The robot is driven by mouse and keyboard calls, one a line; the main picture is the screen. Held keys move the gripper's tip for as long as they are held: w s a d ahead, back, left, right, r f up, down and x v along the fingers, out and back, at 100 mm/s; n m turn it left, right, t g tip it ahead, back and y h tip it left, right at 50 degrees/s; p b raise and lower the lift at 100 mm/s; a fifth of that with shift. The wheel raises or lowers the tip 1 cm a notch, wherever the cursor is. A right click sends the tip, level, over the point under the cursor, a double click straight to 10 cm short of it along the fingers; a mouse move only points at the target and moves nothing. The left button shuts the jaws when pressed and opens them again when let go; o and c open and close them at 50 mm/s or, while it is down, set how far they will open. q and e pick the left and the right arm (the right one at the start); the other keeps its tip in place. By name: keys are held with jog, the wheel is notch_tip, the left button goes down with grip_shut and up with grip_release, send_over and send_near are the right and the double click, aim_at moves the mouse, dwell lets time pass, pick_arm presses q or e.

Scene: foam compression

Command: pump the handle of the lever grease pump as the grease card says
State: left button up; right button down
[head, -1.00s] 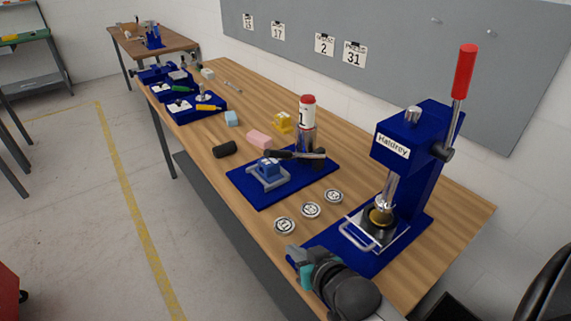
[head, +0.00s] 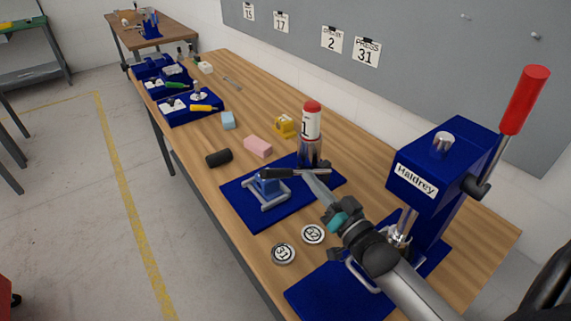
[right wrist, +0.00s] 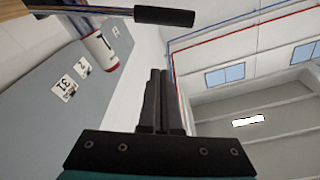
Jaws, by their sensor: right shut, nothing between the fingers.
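The lever grease pump stands on a blue base plate (head: 240,198), with an upright cylinder (head: 311,125) that has a red cap and a "1" label. Its black handle (head: 283,173) reaches out to the left, roughly level, above a small blue block in a grey holder (head: 268,187). The right wrist view shows the handle's grip (right wrist: 165,16) and the cylinder (right wrist: 100,48). My right gripper (head: 312,181) is shut and empty just right of the handle, apart from the grip in the wrist view (right wrist: 160,100). The grease card (head: 332,39) on the wall board shows "2". My left gripper is not in view.
The blue Haldrey press (head: 440,175) stands at the right, partly behind my arm. A "PRESS 31" card (head: 367,52) hangs beside the grease card.

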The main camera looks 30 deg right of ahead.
jog(key=r, duration=0.1)
send_over(288, 171)
jog(key=shift+r, duration=0.2)
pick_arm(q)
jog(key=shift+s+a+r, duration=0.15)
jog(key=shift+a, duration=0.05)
pick_arm(e)
jog(key=shift+s+a+f, duration=0.2)
jog(key=shift+a+f, duration=0.1)
jog(key=shift+f, duration=0.3)
jog(key=shift+s+a+f, duration=0.25)
jog(key=shift+f, duration=0.4)
jog(key=shift+s+a+f, duration=0.2)
jog(key=shift+a+f, duration=0.1)
jog(key=shift+f, duration=0.3)
jog(key=shift+f, duration=0.1)
